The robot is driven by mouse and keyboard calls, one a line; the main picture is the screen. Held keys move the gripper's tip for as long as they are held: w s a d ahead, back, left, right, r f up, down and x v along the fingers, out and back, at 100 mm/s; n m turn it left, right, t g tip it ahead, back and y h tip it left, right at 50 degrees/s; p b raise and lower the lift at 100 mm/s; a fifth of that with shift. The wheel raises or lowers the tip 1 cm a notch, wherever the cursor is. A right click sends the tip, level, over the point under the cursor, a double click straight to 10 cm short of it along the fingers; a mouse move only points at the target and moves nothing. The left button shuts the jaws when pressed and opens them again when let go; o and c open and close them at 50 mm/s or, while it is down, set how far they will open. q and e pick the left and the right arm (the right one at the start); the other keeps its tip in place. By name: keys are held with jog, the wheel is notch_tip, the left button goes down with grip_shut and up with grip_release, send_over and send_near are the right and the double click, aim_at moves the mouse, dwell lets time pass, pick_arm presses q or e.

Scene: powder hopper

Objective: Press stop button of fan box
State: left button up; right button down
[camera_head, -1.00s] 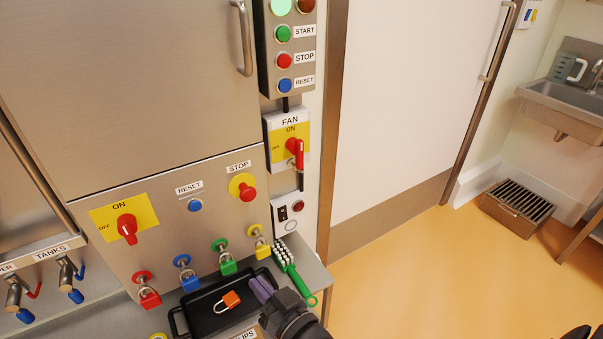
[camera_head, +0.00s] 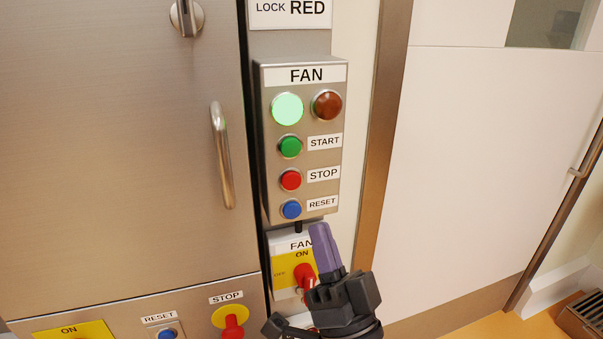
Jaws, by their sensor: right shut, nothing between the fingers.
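The fan box (camera_head: 328,219) is a grey metal box headed FAN, fixed on the wall strip right of the steel cabinet. Its red stop button (camera_head: 290,180) sits between the green start button (camera_head: 290,146) and the blue reset button (camera_head: 291,209). The left lamp (camera_head: 287,108) glows light green; the right lamp (camera_head: 326,105) is dark red. My right gripper (camera_head: 319,230) is shut and empty, its purple fingers pointing up just below the fan box's lower edge, apart from the stop button in the picture. My left gripper is not in view.
Below the box, the fan isolator (camera_head: 283,280) with its red switch is partly hidden by my right gripper. The cabinet handle (camera_head: 222,155) sticks out left of the box. Another red STOP knob (camera_head: 232,324) is on the lower cabinet panel. A white door (camera_head: 470,150) is at right.

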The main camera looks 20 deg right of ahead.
aim_at(292, 181)
jog(key=shift+w+a+b, duration=0.15)
jog(key=shift+w+b, duration=1.3)
jog(key=shift+w, duration=2.95)
jog(key=shift+w, duration=0.1)
jog(key=shift+w, duration=0.35)
jog(key=shift+w, duration=0.35)
jog(key=shift+s, duration=0.75)
jog(key=shift+p, duration=0.3)
